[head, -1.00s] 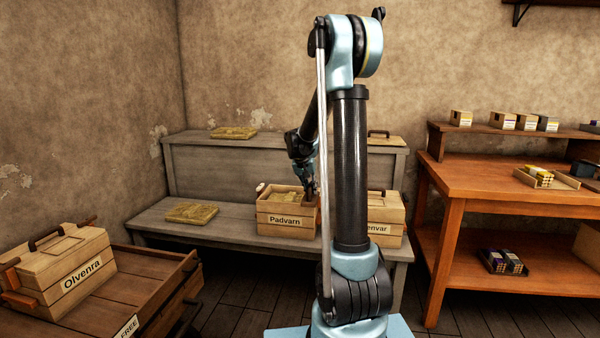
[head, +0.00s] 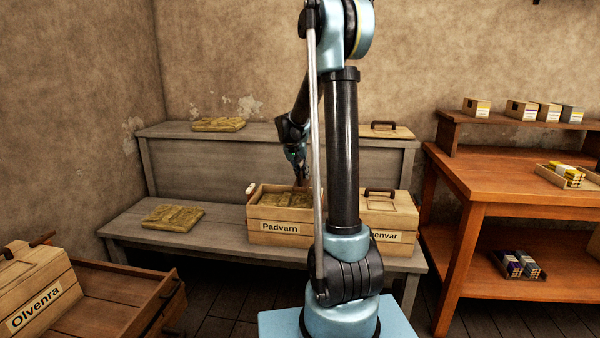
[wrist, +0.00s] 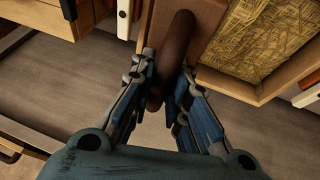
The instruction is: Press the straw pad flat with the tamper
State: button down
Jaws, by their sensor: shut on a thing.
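In the wrist view my gripper (wrist: 165,95) is shut on the dark curved handle of the tamper (wrist: 196,28), a brown block. To its right is an open wooden crate (wrist: 282,88) with a yellow straw pad (wrist: 262,40) inside. In the head view my gripper (head: 299,172) is over the right end of the open crate labelled Padvarn (head: 262,237). The straw pad (head: 283,199) shows inside it with an uneven top. The tamper's underside is hidden, and I cannot tell whether it touches the crate.
A lidded crate (head: 385,213), its label partly hidden, stands right of Padvarn. Loose straw pads lie on the bench (head: 173,217) and upper shelf (head: 218,125). A handled board (head: 386,131) lies on that shelf. The Olvenra crate (head: 35,290) is lower left. An orange table (head: 505,180) stands right.

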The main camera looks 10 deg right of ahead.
jog(key=shift+a+f, duration=0.15)
jog(key=shift+f, duration=4.35)
jog(key=shift+s+f, duration=0.1)
jog(key=shift+f, duration=0.2)
jog(key=shift+r, duration=0.1)
jog(key=shift+r, duration=4.85)
